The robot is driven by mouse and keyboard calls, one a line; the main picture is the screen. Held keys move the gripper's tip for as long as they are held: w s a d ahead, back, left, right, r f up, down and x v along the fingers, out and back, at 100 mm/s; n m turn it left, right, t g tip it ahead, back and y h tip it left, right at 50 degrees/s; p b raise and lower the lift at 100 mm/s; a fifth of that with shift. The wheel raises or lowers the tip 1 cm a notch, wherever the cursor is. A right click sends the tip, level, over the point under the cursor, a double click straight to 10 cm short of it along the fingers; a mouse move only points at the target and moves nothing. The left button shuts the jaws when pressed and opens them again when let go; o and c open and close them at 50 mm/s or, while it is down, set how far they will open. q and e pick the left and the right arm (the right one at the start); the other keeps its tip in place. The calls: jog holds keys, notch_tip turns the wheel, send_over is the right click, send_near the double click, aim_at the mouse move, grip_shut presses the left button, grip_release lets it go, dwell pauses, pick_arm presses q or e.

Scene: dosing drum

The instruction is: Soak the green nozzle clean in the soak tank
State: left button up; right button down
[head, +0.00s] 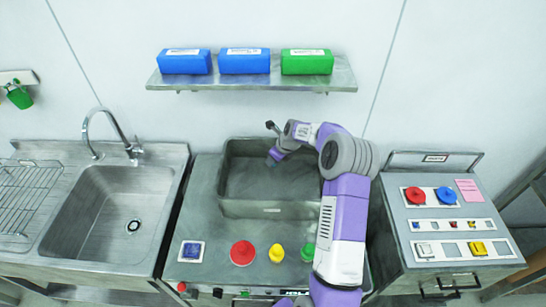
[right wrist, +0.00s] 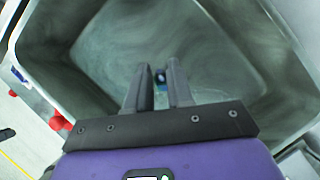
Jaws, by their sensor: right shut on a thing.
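The soak tank (head: 270,209) is a grey open basin in the middle of the counter. My left gripper is not in view.
A sink (head: 110,210) is at left. A panel with red and blue knobs (head: 446,195) is at right. A shelf (head: 255,82) holds boxes above.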

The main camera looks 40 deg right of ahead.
jog(key=shift+f+b, duration=4.1)
jog(key=shift+f, duration=2.25)
jog(key=shift+r, duration=0.15)
jog(key=shift+r+p, duration=5.85)
jog(key=shift+r, duration=2.5)
